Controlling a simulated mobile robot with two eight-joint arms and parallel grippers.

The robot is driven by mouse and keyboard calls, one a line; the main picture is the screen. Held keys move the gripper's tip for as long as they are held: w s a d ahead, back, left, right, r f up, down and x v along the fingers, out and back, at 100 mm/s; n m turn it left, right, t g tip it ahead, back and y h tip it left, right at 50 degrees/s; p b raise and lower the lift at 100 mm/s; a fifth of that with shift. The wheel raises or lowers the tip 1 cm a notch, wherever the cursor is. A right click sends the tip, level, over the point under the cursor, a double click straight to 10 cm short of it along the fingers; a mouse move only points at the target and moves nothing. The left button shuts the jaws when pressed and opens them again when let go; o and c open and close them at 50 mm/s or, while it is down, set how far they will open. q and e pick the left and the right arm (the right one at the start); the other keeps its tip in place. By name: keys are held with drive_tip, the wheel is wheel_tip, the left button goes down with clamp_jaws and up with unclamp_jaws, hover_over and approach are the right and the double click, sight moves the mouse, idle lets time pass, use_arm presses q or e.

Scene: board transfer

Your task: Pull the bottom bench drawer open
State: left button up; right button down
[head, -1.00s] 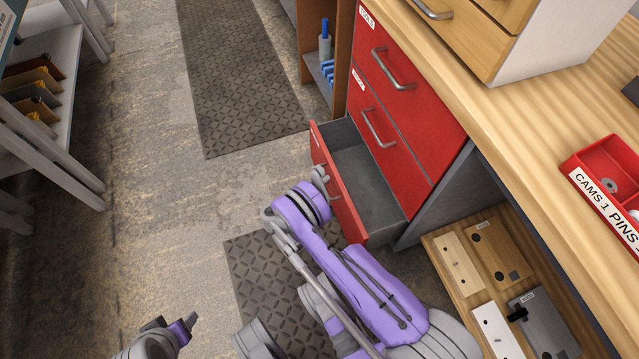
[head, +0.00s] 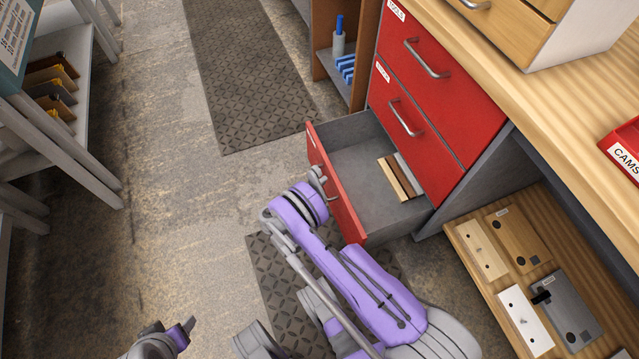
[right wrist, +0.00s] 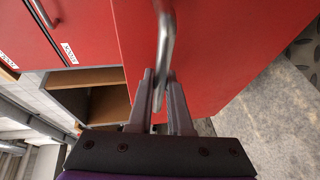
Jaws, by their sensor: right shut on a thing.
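The bottom bench drawer (head: 338,190) has a red front and a grey inside, and it stands well out from the red bench cabinet (head: 440,80). Boards in brown and pale tones (head: 400,178) lie in it towards the back. My right gripper (right wrist: 161,92) is shut on the drawer's metal handle (right wrist: 165,40), which runs between its fingers in the right wrist view. In the head view the right gripper (head: 318,178) is at the outer face of the drawer front. My left gripper (head: 188,326) shows only in part at the bottom edge, and its finger gap cannot be made out.
Two red drawers above are closed. A low wooden shelf (head: 465,235) with several boards is right of the open drawer. A grey rack (head: 75,130) stands at the left. Floor between the rack and the drawer is clear, with dark mats (head: 250,75).

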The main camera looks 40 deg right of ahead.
drive_tip(key=shift+a, duration=0.2)
idle(0.3)
drive_tip(key=c, duration=0.8)
unclamp_jaws()
drive_tip(key=shift+c, duration=0.2)
drive_tip(key=p+v, duration=0.2)
drive_tip(key=v, duration=0.8)
drive_tip(key=shift+a, duration=0.4)
drive_tip(key=shift+r, duration=0.15)
